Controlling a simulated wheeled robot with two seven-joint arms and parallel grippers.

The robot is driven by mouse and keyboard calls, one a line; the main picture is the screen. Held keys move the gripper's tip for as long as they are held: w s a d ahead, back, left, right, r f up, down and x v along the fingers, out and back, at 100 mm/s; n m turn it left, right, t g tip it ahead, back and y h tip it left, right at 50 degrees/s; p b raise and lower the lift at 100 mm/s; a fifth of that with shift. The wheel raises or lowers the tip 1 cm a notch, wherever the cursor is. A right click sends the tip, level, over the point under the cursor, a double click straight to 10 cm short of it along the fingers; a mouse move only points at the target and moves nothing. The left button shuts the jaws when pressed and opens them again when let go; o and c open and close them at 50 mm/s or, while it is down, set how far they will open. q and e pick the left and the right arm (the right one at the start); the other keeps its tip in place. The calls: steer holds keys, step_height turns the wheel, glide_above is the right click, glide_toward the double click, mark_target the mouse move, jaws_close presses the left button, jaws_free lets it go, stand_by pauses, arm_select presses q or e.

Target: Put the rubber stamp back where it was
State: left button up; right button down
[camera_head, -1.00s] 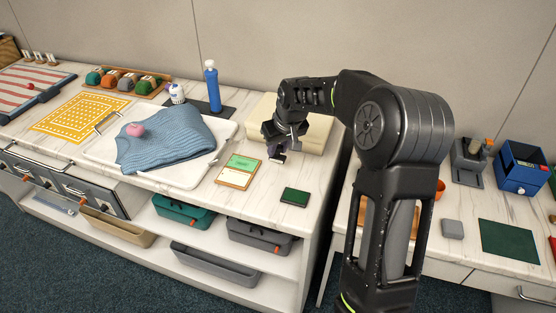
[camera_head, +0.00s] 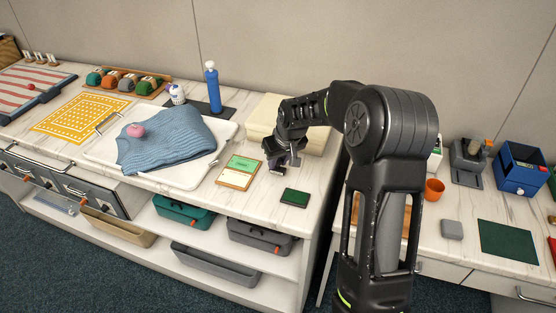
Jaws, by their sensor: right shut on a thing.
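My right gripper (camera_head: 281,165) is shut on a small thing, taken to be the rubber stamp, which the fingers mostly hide. It is low over the white marble counter (camera_head: 262,205), in front of the cream block; I cannot tell whether the held thing touches the counter. A small dark green pad (camera_head: 295,197) lies to the front right of the gripper. A card with green and orange parts (camera_head: 240,171) lies to its left. My left gripper is not in view.
A cream block (camera_head: 262,118) stands behind the gripper. A white tray (camera_head: 182,177) with a blue knitted piece (camera_head: 165,143) is to the left. A blue bottle (camera_head: 212,88) stands at the back. A lower table (camera_head: 455,207) on the right holds an orange cup (camera_head: 433,189).

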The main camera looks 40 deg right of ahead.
steer(key=shift+f, duration=0.2)
steer(key=c, duration=1.2)
jaws_free()
steer(key=shift+r, duration=0.1)
steer(key=shift+r, duration=0.1)
steer(key=shift+s+r, duration=0.15)
steer(key=shift+r, duration=0.4)
steer(key=b+v, duration=0.1)
steer(key=v, duration=1)
steer(key=shift+a+f, duration=0.1)
